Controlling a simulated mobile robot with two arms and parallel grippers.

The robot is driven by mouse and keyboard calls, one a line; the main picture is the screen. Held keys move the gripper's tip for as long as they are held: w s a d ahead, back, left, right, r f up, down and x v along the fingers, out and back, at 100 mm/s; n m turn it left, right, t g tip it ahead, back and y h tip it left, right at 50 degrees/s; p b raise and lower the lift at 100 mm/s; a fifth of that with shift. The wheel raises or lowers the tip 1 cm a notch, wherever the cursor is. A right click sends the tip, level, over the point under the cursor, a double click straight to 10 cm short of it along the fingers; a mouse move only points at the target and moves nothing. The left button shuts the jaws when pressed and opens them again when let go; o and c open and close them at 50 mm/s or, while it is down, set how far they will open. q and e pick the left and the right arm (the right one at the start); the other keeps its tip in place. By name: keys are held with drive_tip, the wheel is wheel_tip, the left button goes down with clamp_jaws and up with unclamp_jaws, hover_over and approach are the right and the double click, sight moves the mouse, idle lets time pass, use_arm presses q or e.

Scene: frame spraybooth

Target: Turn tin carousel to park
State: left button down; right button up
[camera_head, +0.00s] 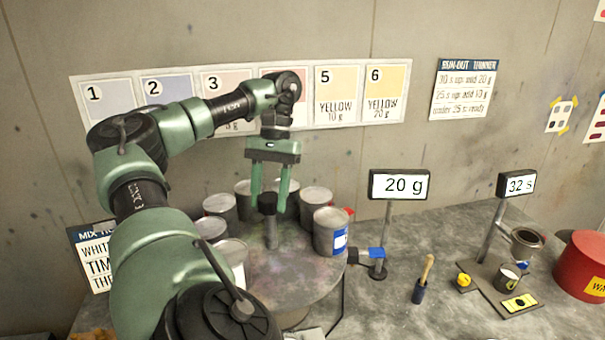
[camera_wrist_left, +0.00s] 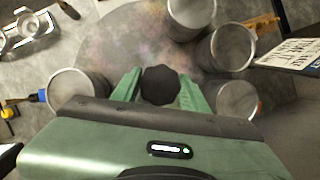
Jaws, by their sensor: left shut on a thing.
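The tin carousel (camera_head: 292,278) is a round, paint-stained turntable with several grey tins around its rim. A tin with a blue and white label (camera_head: 331,232) stands at its right side. A dark knob (camera_head: 267,203) tops the post at its centre. My left gripper (camera_head: 270,200) points down from above and is shut on the knob, one green finger on each side. In the left wrist view the knob (camera_wrist_left: 159,86) sits between the fingers, with tins around it. My arm hides part of the carousel's left side. My right gripper is not in view.
A stand with a blue-topped block (camera_head: 376,254) is close to the carousel's right edge. A 20 g display (camera_head: 399,185) rises behind it. A brush in a holder (camera_head: 423,280), a timer stand (camera_head: 517,184) and a red container (camera_head: 582,266) are further right. A wall with posters is behind.

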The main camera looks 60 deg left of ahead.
use_arm(q)
drive_tip(key=shift+d+f+m+g, duration=0.1)
drive_tip(key=shift+m+g, duration=0.2)
drive_tip(key=shift+m, duration=0.4)
drive_tip(key=shift+m+y, duration=0.3)
drive_tip(key=shift+m, duration=0.6)
drive_tip(key=c, duration=0.7)
unclamp_jaws()
drive_tip(key=shift+c, duration=0.2)
drive_tip(key=shift+r+p, duration=0.2)
drive_tip(key=shift+p, duration=0.1)
